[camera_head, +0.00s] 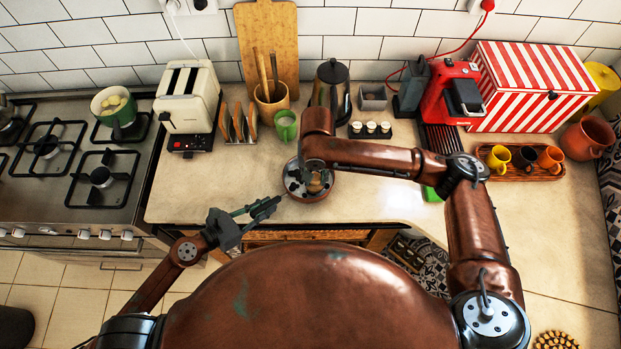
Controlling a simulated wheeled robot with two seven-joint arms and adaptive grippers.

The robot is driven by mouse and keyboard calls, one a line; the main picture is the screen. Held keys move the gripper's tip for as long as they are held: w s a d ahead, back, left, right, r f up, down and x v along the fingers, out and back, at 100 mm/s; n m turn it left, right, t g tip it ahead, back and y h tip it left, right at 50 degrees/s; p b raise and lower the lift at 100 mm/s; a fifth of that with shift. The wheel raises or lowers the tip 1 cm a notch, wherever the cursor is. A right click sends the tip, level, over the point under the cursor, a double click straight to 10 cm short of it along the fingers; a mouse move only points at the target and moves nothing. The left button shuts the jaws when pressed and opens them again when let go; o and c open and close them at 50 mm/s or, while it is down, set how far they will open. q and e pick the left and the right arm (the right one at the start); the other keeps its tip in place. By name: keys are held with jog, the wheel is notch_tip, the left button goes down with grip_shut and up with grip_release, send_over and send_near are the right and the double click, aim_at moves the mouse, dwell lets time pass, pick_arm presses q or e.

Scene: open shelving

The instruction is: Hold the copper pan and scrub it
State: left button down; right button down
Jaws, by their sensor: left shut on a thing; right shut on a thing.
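The copper pan (312,198) sits on the counter near its front edge, with its handle side towards the lower left. My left gripper (268,206) is shut on the pan's handle, most of which the fingers hide. My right gripper (306,174) points down over the inside of the pan and is shut on a small tan scrubber (316,185). My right wrist partly covers both. Whether the scrubber touches the pan's bottom is hard to tell.
A stove with a green pot (114,107) is at left. A cup tray (520,172) is at right. Counter left of the pan is clear.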

jog(key=shift+w+d, duration=0.3)
jog(key=shift+w, duration=0.35)
jog(key=shift+w+d, duration=0.3)
jog(key=shift+w, duration=0.3)
jog(key=shift+s+a, duration=0.1)
jog(key=shift+a, duration=0.05)
